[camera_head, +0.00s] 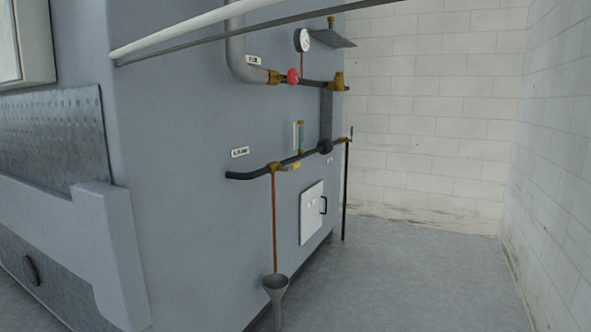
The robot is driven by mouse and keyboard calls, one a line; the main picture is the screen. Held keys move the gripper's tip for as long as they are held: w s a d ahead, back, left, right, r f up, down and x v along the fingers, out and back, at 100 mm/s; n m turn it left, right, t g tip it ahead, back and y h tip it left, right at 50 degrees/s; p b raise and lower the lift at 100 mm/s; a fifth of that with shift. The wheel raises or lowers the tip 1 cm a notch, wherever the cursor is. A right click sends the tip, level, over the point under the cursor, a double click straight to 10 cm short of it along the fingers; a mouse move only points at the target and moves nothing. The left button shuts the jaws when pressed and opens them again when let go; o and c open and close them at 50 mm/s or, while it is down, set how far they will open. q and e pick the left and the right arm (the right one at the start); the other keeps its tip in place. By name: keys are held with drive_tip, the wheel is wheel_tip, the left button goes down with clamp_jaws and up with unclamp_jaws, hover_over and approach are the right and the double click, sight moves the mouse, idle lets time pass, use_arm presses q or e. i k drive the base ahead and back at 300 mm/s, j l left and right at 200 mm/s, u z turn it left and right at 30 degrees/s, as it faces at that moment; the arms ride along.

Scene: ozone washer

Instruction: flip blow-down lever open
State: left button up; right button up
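A grey-blue machine side panel (185,120) carries the pipework. A dark horizontal pipe (243,176) crosses it at mid height, with a brass valve (275,167) and a small yellow lever or tag (296,165) beside it. A thin copper pipe (274,222) drops from this valve toward a grey funnel (275,284). At the pipe's far end is a small blue handle (351,131), upright above a dark vertical pipe (346,190). I cannot tell which of these is the blow-down lever; the labels are too small to read. Neither gripper is in view.
Above are a thick grey pipe (236,55), a red valve knob (292,76) and a white gauge (302,40). A white hatch (312,212) sits low on the panel. White block walls (430,110) close the back and right. The floor (400,280) at right is clear.

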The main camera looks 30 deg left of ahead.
sight(296, 165)
drive_tip(key=i+j, duration=0.2)
drive_tip(key=i, duration=0.3)
drive_tip(key=i+j, duration=0.2)
drive_tip(key=i, duration=0.25)
drive_tip(key=i+j+u, duration=0.1)
drive_tip(key=i+j, duration=0.15)
drive_tip(key=i, duration=0.25)
drive_tip(key=i+j, duration=0.15)
drive_tip(key=i, duration=0.35)
drive_tip(key=i+j, duration=0.2)
drive_tip(key=i, duration=0.3)
